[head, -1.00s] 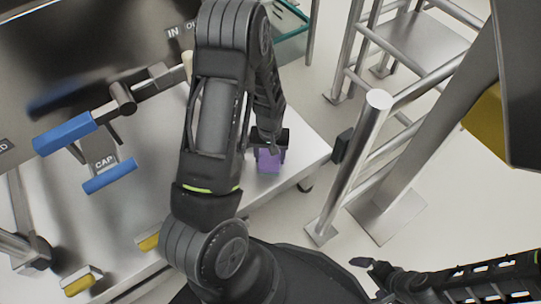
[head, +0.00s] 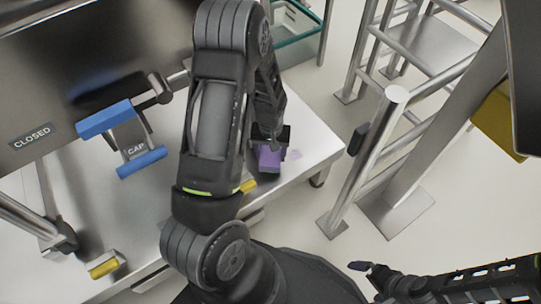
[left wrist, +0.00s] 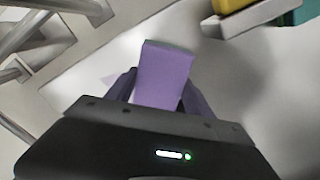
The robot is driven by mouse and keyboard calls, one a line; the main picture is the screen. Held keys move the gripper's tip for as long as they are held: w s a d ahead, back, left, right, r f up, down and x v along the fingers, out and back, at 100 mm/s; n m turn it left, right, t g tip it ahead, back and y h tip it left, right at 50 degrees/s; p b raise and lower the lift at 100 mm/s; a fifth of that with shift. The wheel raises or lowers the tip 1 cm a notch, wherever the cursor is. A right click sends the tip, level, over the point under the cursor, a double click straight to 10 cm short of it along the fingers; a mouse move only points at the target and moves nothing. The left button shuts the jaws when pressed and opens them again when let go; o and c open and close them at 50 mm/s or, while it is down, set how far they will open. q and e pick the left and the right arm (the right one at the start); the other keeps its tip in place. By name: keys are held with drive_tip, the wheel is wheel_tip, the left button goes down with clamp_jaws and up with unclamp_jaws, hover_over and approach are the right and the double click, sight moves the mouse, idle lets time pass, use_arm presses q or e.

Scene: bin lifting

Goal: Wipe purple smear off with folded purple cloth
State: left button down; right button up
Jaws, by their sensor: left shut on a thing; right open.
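The folded purple cloth (head: 268,160) is a small purple block in the head view, over the right end of the white table. My left gripper (head: 268,142) is shut on it. In the left wrist view the cloth (left wrist: 163,76) sits between the two fingers (left wrist: 158,98). A faint purple smear (head: 295,155) shows on the table just right of the cloth in the head view; in the left wrist view a pale patch (left wrist: 110,78) lies left of the cloth. I cannot tell whether the cloth touches the table. My right gripper (head: 366,268) is open and empty at the lower right, away from the table.
The white table (head: 312,135) ends close to the right of the smear. A metal rail post (head: 375,150) stands beyond its edge. A machine with a blue-handled CAP part (head: 135,140) stands at the left. A teal-rimmed bin (head: 298,40) is behind. A yellow-topped block (head: 104,266) lies front left.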

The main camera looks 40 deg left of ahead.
sight(271, 154)
use_arm(q)
drive_tip(key=shift+r+p, duration=1.55)
drive_tip(key=shift+r, duration=0.8)
use_arm(e)
drive_tip(key=r, duration=0.1)
drive_tip(key=s+r, duration=0.1)
drive_tip(key=r, duration=0.1)
drive_tip(key=shift+s+a+r, duration=0.2)
drive_tip(key=shift+s+r, duration=0.1)
use_arm(q)
drive_tip(key=w+d+r+m, duration=0.2)
drive_tip(key=w+d+r, duration=0.25)
drive_tip(key=r, duration=0.35)
drive_tip(key=w+d+r+m, duration=0.2)
drive_tip(key=w+d+r, duration=0.2)
drive_tip(key=w+r, duration=0.3)
drive_tip(key=d+r+m, duration=0.1)
drive_tip(key=d+r, duration=0.3)
drive_tip(key=r, duration=0.3)
drive_tip(key=d+r+m, duration=0.1)
drive_tip(key=d+r, duration=0.3)
drive_tip(key=r, duration=0.4)
drive_tip(key=shift+w+d+m, duration=0.15)
drive_tip(key=shift+d+m, duration=0.1)
drive_tip(key=shift+m, duration=0.05)
drive_tip(key=shift+r, duration=0.1)
use_arm(e)
drive_tip(key=shift+c, duration=0.4)
